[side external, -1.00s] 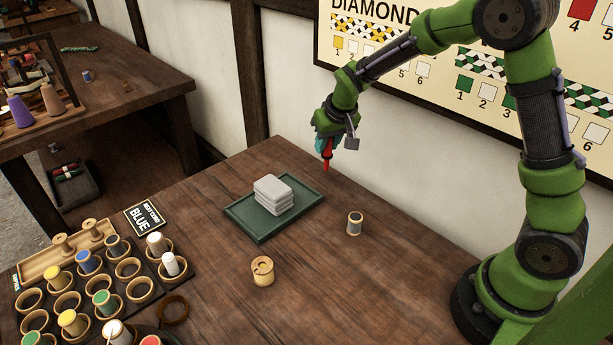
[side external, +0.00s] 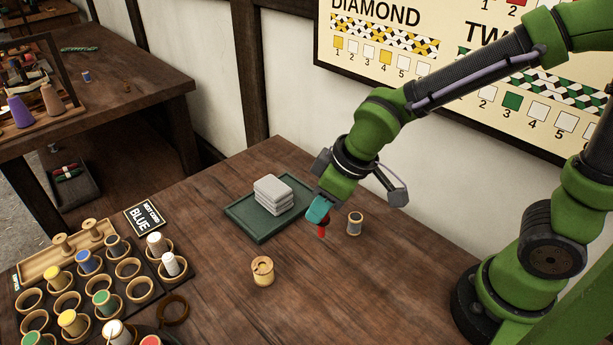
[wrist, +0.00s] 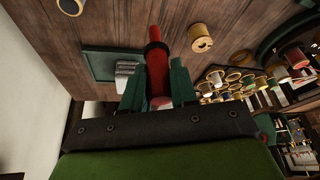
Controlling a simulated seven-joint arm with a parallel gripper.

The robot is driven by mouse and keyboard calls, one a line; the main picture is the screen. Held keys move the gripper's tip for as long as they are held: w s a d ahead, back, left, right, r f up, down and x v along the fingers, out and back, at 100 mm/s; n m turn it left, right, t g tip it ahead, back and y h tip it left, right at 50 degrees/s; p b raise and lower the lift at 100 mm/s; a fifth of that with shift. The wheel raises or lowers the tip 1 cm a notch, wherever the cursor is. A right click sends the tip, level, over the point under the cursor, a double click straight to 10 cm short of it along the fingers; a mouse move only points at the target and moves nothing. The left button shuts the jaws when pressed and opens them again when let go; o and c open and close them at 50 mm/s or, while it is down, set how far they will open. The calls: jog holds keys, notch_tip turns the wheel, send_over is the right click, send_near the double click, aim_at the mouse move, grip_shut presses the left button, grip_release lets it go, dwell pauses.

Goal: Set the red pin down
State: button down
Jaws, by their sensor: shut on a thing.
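The red pin (side external: 321,231) is held in my gripper (side external: 319,213), pointing down, in the side view. I cannot tell whether its tip touches the table. It stands just left of a grey-wound spool and right of the green tray. In the wrist view the red pin (wrist: 158,62), with a dark band around it, sits between the green fingers of my gripper (wrist: 158,88), which are shut on it.
A green tray (side external: 238,219) holds a stack of grey blocks (side external: 272,194). A grey spool (side external: 355,223) is close to my gripper's right. A wooden spool (side external: 263,271) stands nearer the front. A rack of spools (side external: 140,292) fills the left. The table's front right is clear.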

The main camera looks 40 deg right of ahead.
jog(key=s+a+n+g+y, duration=0.2)
jog(key=s+a+n, duration=0.5)
jog(key=s+n, duration=0.1)
jog(key=shift+w+d+f, duration=0.1)
jog(key=shift+w+f, duration=0.05)
jog(key=shift+f, duration=1.8)
jog(key=shift+w+f, duration=0.15)
jog(key=shift+f, duration=1.8)
jog(key=shift+f, duration=0.1)
jog(key=c, duration=0.9)
grip_release()
